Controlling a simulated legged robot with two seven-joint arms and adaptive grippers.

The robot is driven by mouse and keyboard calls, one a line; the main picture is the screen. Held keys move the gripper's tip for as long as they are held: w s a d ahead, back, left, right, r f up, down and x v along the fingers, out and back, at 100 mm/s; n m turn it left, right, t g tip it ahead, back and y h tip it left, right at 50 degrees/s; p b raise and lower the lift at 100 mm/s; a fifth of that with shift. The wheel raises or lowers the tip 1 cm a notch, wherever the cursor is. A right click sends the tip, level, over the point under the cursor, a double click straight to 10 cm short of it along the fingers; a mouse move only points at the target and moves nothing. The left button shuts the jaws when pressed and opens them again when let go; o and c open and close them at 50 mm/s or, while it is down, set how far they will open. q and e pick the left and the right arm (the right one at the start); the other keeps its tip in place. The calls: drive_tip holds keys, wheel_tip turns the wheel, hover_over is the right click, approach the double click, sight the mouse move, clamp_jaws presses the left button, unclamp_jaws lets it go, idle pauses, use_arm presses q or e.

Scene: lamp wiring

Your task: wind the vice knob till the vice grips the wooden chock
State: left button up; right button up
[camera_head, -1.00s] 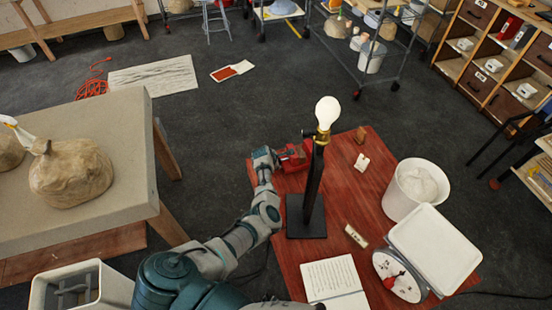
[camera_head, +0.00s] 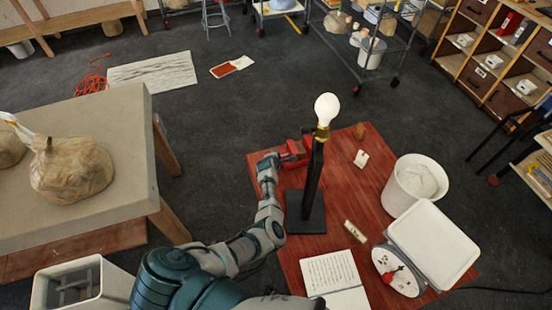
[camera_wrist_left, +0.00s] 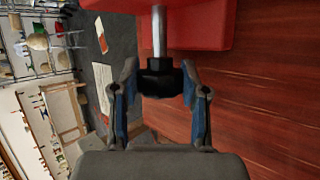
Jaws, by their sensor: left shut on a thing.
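The red vice (camera_head: 295,152) stands at the far left corner of the red wooden table, and its red body also shows at the top of the left wrist view (camera_wrist_left: 205,25). A metal screw runs from it to a black knob (camera_wrist_left: 158,82). My left gripper (camera_head: 268,160) is at the vice's left side. In the wrist view its two fingers (camera_wrist_left: 160,76) are closed on the knob, one on each side. I cannot make out the wooden chock between the jaws. A small brown block (camera_head: 360,131) is on the table to the right of the vice. My right gripper is out of view.
A black lamp stand (camera_head: 308,215) with a bulb (camera_head: 327,108) rises just right of my left forearm.

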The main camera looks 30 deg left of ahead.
use_arm(q)
drive_tip(key=o, duration=1.2)
drive_tip(key=shift+d, duration=0.1)
drive_tip(key=shift+c, duration=0.2)
drive_tip(key=v, duration=0.7)
drive_tip(key=shift+r, duration=0.15)
drive_tip(key=shift+s+d, duration=0.15)
